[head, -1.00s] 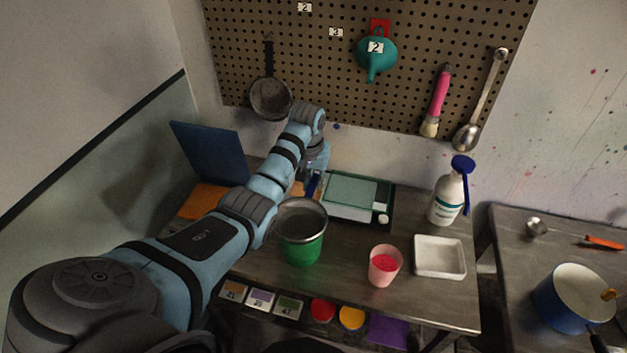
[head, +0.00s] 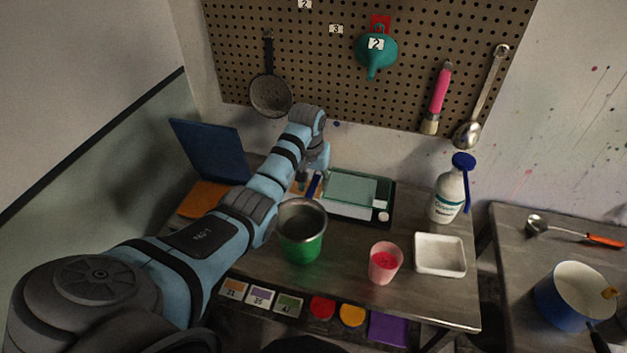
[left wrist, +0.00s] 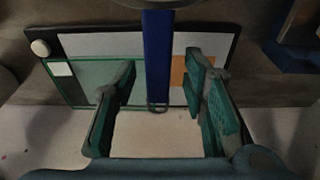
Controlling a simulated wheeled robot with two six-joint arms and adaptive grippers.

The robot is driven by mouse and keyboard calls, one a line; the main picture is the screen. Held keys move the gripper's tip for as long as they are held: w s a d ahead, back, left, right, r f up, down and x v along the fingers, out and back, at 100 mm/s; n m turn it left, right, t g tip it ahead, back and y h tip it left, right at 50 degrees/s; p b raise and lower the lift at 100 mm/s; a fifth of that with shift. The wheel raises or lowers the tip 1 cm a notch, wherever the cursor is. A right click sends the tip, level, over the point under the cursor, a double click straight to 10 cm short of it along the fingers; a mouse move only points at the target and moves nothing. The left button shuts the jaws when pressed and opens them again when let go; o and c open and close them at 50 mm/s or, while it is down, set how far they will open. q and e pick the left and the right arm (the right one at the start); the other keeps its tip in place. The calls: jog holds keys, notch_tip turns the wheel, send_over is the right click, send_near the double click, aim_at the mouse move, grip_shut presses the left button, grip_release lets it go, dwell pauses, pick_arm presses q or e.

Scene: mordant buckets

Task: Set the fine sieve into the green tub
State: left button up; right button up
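The fine sieve (head: 302,213) has a grey metal rim and a dark bowl, and sits in the mouth of the green tub (head: 301,249). Its blue handle (head: 314,186) sticks out toward the back of the table. In the left wrist view the handle (left wrist: 158,55) runs between my finger pads, with a gap on both sides. My left gripper (head: 313,176) is open around the handle, and it also shows in the left wrist view (left wrist: 160,75). The sieve's underside is hidden inside the tub. My right gripper is out of view.
A pink cup (head: 385,263), a white tray (head: 440,256) and a white bottle (head: 449,196) stand to the right. A dark-framed board (head: 390,205) lies behind the tub. A pan (head: 270,95) and funnel (head: 377,50) hang on the pegboard.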

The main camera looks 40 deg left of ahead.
pick_arm(q)
jog(key=r, duration=0.3)
jog(key=s+r, duration=0.1)
jog(key=r, duration=0.3)
jog(key=shift+s+d+r, duration=0.2)
dwell(0.4)
